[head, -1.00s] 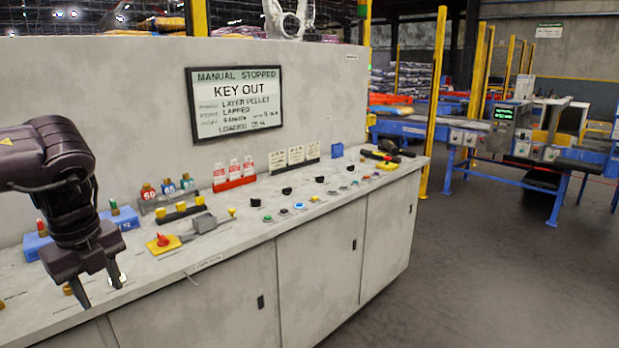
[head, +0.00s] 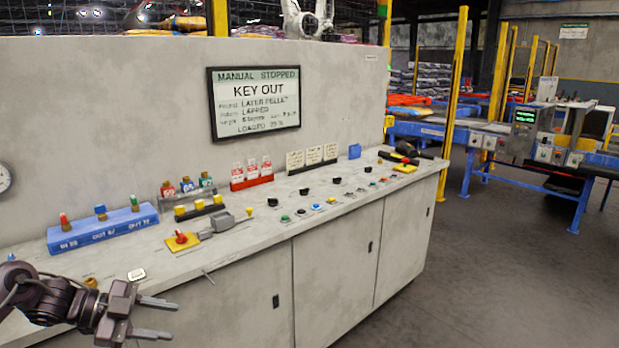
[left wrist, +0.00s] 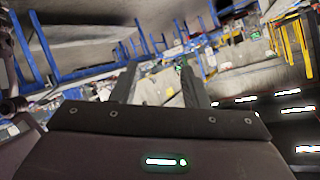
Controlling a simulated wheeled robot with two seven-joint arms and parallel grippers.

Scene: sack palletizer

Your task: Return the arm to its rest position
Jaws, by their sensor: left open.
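My left gripper (head: 156,318) is at the lower left of the head view, in front of the grey control desk's (head: 240,284) near edge. Its two fingers point right, are spread apart and have nothing between them. In the left wrist view the same gripper (left wrist: 158,78) shows two dark fingers with an empty gap and distant floor and blue frames beyond. My right gripper is not in view.
The desk top holds a blue block with several coloured-topped pegs (head: 103,231), a yellow-based red switch (head: 182,241), tag racks (head: 251,174) and buttons. A sign (head: 255,103) reads KEY OUT. A conveyor (head: 480,133) stands at right. The floor (head: 500,270) right of the desk is clear.

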